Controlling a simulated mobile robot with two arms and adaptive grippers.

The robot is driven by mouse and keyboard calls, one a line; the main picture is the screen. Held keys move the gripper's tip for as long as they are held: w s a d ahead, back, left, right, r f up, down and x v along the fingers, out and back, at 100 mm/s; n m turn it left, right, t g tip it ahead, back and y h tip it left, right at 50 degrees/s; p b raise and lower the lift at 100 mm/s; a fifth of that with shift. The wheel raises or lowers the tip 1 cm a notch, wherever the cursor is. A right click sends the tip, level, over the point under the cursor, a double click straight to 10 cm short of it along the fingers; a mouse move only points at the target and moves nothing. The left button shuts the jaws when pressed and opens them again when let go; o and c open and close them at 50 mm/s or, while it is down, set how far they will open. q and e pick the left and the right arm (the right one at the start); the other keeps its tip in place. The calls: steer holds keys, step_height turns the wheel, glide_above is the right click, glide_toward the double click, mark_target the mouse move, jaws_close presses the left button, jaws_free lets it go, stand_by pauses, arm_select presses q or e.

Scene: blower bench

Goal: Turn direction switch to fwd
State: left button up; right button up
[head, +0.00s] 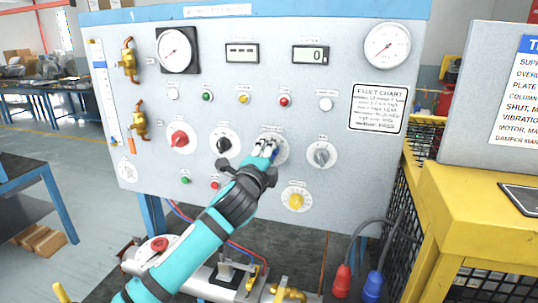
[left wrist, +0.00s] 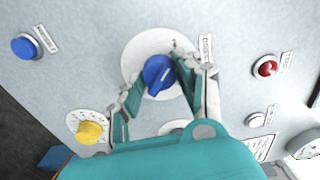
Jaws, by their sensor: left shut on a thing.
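The direction switch is a blue knob (left wrist: 158,74) on a round white dial on the grey panel; its label is too small to read surely. In the head view most of it is hidden behind my left gripper (head: 265,149), whose arm reaches up from the lower left. In the left wrist view my left gripper (left wrist: 164,84) has one finger on each side of the knob and is shut on it. My right gripper is not in view.
A black knob (head: 224,145) and a grey knob (head: 321,154) flank the switch, with a yellow knob (head: 296,200) below. A red button (head: 284,101) and other lamps sit above. A yellow cabinet (head: 465,210) stands at the right. Hoses hang below the panel.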

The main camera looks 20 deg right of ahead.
arm_select(q)
steer(key=o, duration=1.1)
steer(key=shift+o, duration=0.2)
steer(key=shift+s+a, duration=0.1)
steer(key=v, duration=1.1)
steer(key=shift+s+a, duration=0.25)
steer(key=shift+s, duration=0.05)
steer(key=shift+f, duration=0.15)
